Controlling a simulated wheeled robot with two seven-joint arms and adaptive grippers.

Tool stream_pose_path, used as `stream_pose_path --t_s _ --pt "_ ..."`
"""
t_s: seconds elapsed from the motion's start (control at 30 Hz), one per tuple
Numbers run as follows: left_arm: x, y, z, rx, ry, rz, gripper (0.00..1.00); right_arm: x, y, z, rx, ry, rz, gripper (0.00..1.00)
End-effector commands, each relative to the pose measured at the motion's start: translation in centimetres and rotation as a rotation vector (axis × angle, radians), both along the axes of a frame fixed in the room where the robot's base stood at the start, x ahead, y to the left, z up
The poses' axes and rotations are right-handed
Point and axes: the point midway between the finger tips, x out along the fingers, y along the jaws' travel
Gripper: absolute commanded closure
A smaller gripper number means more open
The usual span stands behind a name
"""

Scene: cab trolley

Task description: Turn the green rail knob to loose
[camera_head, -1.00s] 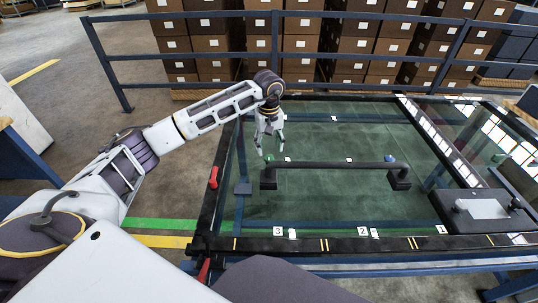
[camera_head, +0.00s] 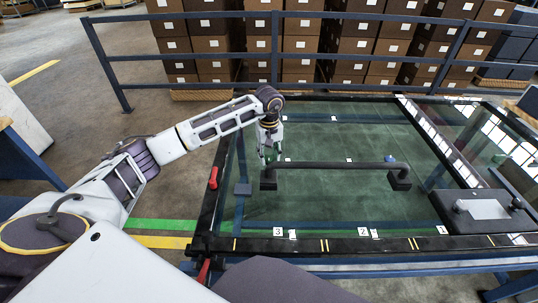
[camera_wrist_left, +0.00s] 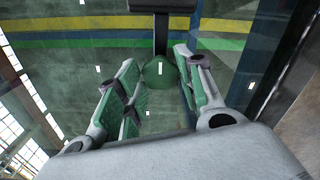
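The green rail knob (camera_wrist_left: 158,74) shows in the left wrist view as a round green disc with a white mark, at the end of a dark rail (camera_wrist_left: 161,5). My left gripper (camera_wrist_left: 157,64) is open, with one finger to each side of the knob in that view. I cannot tell whether either finger touches it. In the head view my left gripper (camera_head: 269,156) points down at the left end of the dark rail (camera_head: 330,164) and mostly hides the green knob. My right gripper is not in view.
A blue knob (camera_head: 389,159) sits at the rail's right end. The rail lies over a glass panel (camera_head: 330,200) in a dark frame with labels 3, 2 and 1. A red handle (camera_head: 213,178) is on the left edge. A blue fence (camera_head: 180,57) and boxes stand behind.

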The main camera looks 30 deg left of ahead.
Motion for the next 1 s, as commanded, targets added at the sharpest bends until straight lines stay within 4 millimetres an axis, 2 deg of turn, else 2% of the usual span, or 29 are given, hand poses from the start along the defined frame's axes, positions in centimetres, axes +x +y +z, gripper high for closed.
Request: stream_pose_path --t_s 0.03,0.17,0.57,1.0 --pt "0.0 0.01 0.01 0.0 0.0 0.0 0.74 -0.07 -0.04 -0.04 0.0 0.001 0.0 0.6" --pt "0.0 0.01 0.01 0.0 0.0 0.0 0.9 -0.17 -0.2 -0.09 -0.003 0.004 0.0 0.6" --pt "-0.01 0.04 0.01 0.001 0.001 0.039 0.91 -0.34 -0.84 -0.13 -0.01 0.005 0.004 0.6" --pt "0.04 0.09 0.07 0.001 -0.001 0.263 0.91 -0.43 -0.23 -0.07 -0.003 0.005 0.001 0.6"
